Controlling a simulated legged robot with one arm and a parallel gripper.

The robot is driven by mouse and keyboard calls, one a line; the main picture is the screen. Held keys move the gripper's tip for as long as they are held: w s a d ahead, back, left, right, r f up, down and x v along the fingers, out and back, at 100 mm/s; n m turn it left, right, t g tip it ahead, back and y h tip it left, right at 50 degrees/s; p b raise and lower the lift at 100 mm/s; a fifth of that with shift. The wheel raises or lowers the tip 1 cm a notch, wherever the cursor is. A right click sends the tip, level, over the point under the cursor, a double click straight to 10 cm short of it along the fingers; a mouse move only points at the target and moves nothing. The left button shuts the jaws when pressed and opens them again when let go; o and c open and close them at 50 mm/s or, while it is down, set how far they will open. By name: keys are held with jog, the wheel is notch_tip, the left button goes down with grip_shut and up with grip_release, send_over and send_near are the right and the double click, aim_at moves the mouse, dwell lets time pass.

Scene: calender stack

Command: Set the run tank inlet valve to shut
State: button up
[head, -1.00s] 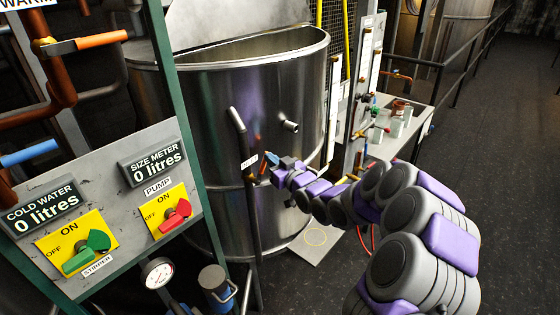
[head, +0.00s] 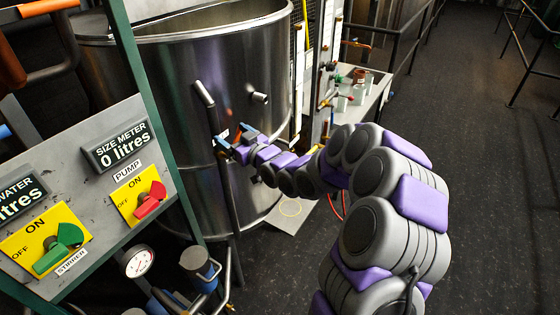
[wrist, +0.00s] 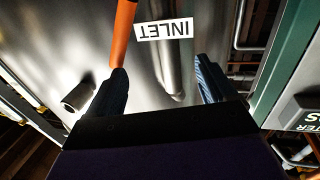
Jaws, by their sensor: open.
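The run tank (head: 215,75) is a big open steel vessel. A vertical inlet pipe (head: 204,94) runs down its front; in the wrist view the pipe (wrist: 170,60) lies between my fingers. An INLET label (wrist: 163,30) appears upside down there. The valve's orange handle (wrist: 124,35) runs up from beside the left fingertip; contact cannot be told. In the head view the orange handle (head: 238,134) is small, beside my gripper (head: 226,142). My gripper (wrist: 160,84) is open, fingers spread either side of the pipe, holding nothing. The valve body is mostly hidden.
A control panel (head: 80,170) on a green frame stands at left, with STIRRER (head: 58,248) and PUMP (head: 147,198) switches. A gauge (head: 138,261) and pipework are below. A short stub (wrist: 78,97) sticks out of the tank. The dark floor (head: 480,190) at right is clear.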

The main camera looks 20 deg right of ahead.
jog(key=shift+s+a+f, duration=0.1)
jog(key=shift+a+f, duration=0.1)
jog(key=shift+f, duration=0.35)
jog(key=shift+a+f, duration=0.2)
jog(key=shift+f, duration=0.3)
jog(key=c, duration=0.3)
jog(key=shift+w+d+r+b+v, duration=0.3)
jog(key=shift+d+b+v, duration=0.5)
jog(key=shift+v, duration=1.95)
jog(key=shift+w+d+r+b+v, duration=0.2)
jog(key=shift+b+v, duration=0.95)
jog(key=shift+v, duration=1.6)
jog(key=shift+w+d+r+b+v, duration=0.3)
jog(key=shift+d+b+v, duration=0.5)
jog(key=shift+v, duration=1.95)
jog(key=shift+c, duration=0.2)
